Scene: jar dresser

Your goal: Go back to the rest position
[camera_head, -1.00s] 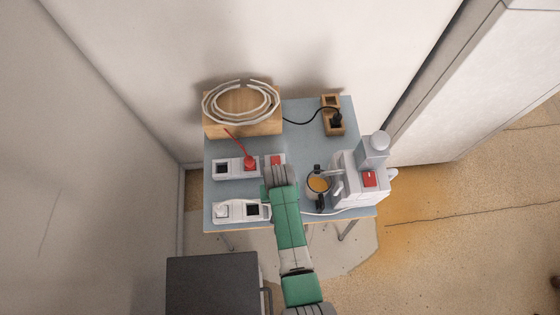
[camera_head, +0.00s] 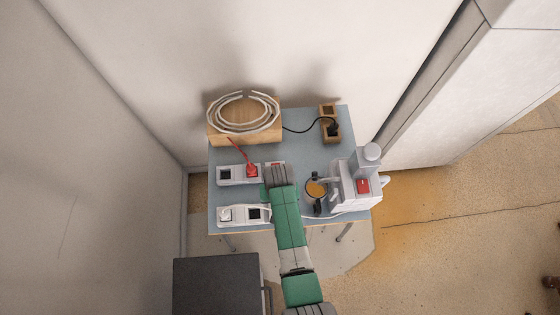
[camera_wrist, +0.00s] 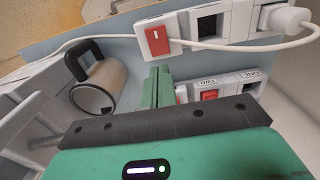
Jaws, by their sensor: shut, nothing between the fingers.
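My gripper shows in the wrist view with its two green fingers (camera_wrist: 157,88) pressed together and nothing between them. It is over the blue-grey table (camera_head: 305,148), above the area between the white socket strips and the coffee machine. In the head view my green arm reaches up from the bottom to the table's middle, and the fingertips are hidden there behind the wrist.
Two white socket strips (camera_head: 238,175) (camera_head: 237,215) lie at the table's left; a red plug and cable are in the rear one. A mug (camera_wrist: 100,88) stands by the white coffee machine (camera_head: 357,185). A wooden box with coiled cable (camera_head: 245,136) is behind.

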